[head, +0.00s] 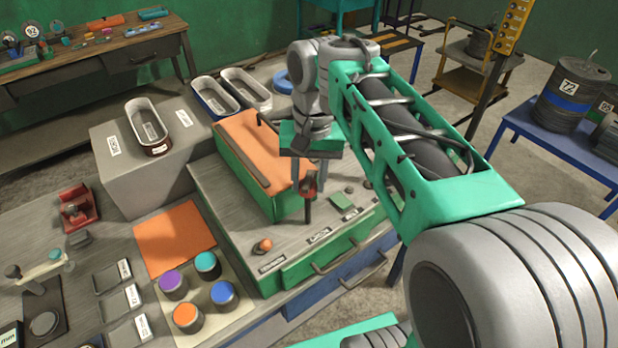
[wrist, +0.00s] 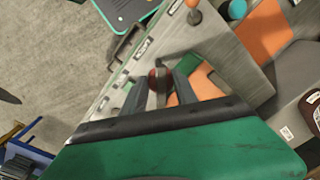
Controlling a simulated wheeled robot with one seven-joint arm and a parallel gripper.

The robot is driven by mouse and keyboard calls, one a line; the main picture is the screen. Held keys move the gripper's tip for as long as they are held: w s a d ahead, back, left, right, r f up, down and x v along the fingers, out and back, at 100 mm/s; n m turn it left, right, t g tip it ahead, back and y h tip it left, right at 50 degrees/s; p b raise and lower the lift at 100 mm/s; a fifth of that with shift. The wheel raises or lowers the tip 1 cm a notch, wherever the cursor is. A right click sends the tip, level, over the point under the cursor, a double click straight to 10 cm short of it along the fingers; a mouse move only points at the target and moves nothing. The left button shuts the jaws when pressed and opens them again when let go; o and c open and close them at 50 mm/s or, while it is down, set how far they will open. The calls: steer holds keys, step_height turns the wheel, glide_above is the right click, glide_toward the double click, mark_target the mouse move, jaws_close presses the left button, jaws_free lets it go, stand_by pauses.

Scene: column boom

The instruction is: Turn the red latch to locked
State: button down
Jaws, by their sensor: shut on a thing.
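The red latch (head: 310,184) stands on the grey top of the green cabinet, near its front edge, with a dark stem below. My gripper (head: 309,182) points down over it, with a grey finger on each side. In the wrist view the round reddish top of the latch (wrist: 157,79) sits between the fingertips of my gripper (wrist: 159,83). The gripper is shut on it. The fingers hide part of the latch, and I cannot read from these views which way it is turned.
A green block with an orange top (head: 245,150) stands close behind the latch. An orange-topped knob (head: 264,246) and a small green square (head: 343,201) flank it. Printed labels (head: 319,236) run along the panel's front edge. Several coloured-lid jars (head: 208,265) stand at lower left.

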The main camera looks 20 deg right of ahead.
steer(key=n+b, duration=0.1)
steer(key=n, duration=0.4)
steer(key=shift+d+n, duration=0.1)
steer(key=shift+n, duration=0.2)
steer(key=shift+w+n+b, duration=0.1)
steer(key=shift+n+b, duration=0.6)
steer(key=shift+n, duration=1.3)
steer(key=c, duration=0.9)
jaws_free()
steer(key=shift+c, duration=0.2)
steer(key=shift+r, duration=0.1)
steer(key=r+p, duration=0.3)
steer(key=r, duration=0.1)
steer(key=r+p, duration=0.3)
steer(key=shift+w+d+r, duration=0.1)
steer(key=shift+d+r, duration=0.1)
steer(key=shift+r, duration=0.2)
steer(key=shift+f, duration=0.1)
